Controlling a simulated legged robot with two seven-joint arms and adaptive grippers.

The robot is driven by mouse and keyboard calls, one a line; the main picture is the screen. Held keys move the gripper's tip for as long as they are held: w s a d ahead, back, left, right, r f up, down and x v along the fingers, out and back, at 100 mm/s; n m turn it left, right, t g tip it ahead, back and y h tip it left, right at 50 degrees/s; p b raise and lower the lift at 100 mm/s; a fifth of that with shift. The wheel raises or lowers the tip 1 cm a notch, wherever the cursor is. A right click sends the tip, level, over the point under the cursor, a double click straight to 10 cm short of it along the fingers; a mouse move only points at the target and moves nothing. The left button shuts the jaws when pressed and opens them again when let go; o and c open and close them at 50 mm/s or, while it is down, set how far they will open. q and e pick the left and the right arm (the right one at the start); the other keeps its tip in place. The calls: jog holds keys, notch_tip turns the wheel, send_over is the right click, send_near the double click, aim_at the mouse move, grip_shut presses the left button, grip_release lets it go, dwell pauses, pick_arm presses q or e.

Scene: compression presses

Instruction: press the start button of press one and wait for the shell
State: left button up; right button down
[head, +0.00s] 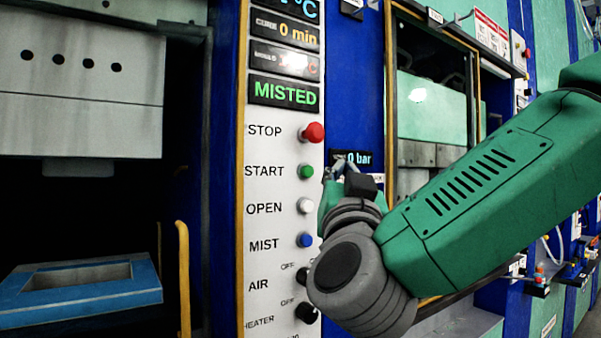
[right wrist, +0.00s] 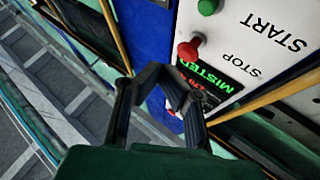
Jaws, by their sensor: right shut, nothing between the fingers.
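The control panel (head: 270,225) of the press stands upright, with a red STOP button (head: 313,132), a green START button (head: 306,171), a white OPEN button (head: 305,206) and a blue MIST button (head: 305,240). Its display (head: 284,93) reads MISTED in green. My right gripper (head: 337,168) is shut and empty, just right of the START button; I cannot tell whether it touches. In the right wrist view the gripper's fingers (right wrist: 178,80) show below the green START button (right wrist: 207,7) and the red STOP button (right wrist: 188,50). My left gripper is not in view.
The press opening at left holds a blue frame (head: 80,290) with a rectangular recess, under a grey upper block (head: 80,85). A yellow rail (head: 183,275) stands beside the panel. A second press (head: 430,110) is at right, behind my arm. Black AIR and HEATER knobs are low on the panel.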

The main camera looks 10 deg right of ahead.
aim_at(313, 172)
jog(key=w+a, duration=0.1)
jog(key=w, duration=0.1)
jog(key=w+p, duration=0.1)
jog(key=w, duration=0.2)
jog(key=w+a+p, duration=0.1)
jog(key=w, duration=0.2)
jog(key=shift+w+a, duration=0.1)
jog(key=shift+a, duration=0.2)
jog(key=shift+d, duration=0.2)
jog(key=shift+w+a, duration=0.3)
jog(key=shift+a, duration=0.25)
jog(key=shift+d, duration=0.4)
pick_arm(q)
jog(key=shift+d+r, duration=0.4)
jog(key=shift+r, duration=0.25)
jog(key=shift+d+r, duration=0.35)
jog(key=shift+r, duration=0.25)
pick_arm(e)
jog(key=shift+w+d, duration=0.1)
jog(key=shift+d, duration=0.25)
jog(key=shift+a, duration=0.1)
